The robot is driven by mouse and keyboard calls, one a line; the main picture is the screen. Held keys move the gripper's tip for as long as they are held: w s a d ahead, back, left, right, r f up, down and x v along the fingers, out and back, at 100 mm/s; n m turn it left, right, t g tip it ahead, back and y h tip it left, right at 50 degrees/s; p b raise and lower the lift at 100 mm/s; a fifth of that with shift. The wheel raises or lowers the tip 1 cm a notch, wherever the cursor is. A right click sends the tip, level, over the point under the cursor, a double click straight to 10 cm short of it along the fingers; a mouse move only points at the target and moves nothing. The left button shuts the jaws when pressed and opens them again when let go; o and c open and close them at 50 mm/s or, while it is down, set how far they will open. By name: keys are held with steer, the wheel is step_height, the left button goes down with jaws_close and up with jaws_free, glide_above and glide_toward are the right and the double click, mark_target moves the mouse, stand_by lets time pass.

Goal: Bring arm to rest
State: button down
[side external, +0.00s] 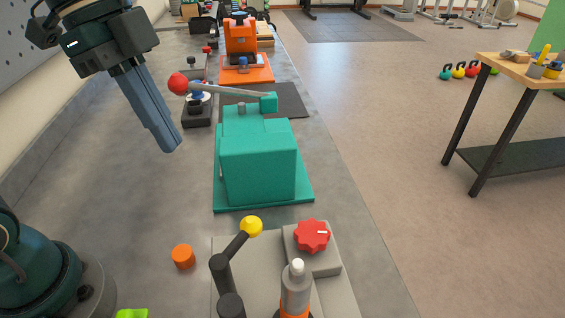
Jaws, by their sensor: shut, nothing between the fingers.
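My gripper (170,148) is at the upper left of the side external view, pointing down and to the right. Its long blue-grey fingers are together, with nothing between them. It hangs above the grey platform (130,215), apart from everything on it. Just right of it stands a teal machine (258,165) with a lever (225,90) that ends in a red ball (178,83). The red ball is close to the fingers in the picture. I cannot tell the distance in depth.
In front are a grey fixture with a yellow-knobbed lever (251,226), a red dial (312,236), a bottle-like cylinder (296,288) and an orange cylinder (183,257). Behind are an orange machine (242,45) and a dark mat (285,98). The platform below my gripper is clear.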

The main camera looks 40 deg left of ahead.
steer(key=s+a+f+n+t+y, duration=0.3)
steer(key=f+n, duration=0.3)
steer(key=n, duration=0.7)
steer(key=shift+s+a+f+n+t, duration=0.2)
steer(key=shift+s+a+n+t, duration=0.2)
steer(key=shift+s+a+t, duration=0.4)
steer(key=shift+w+a, duration=0.1)
steer(key=shift+w, duration=0.1)
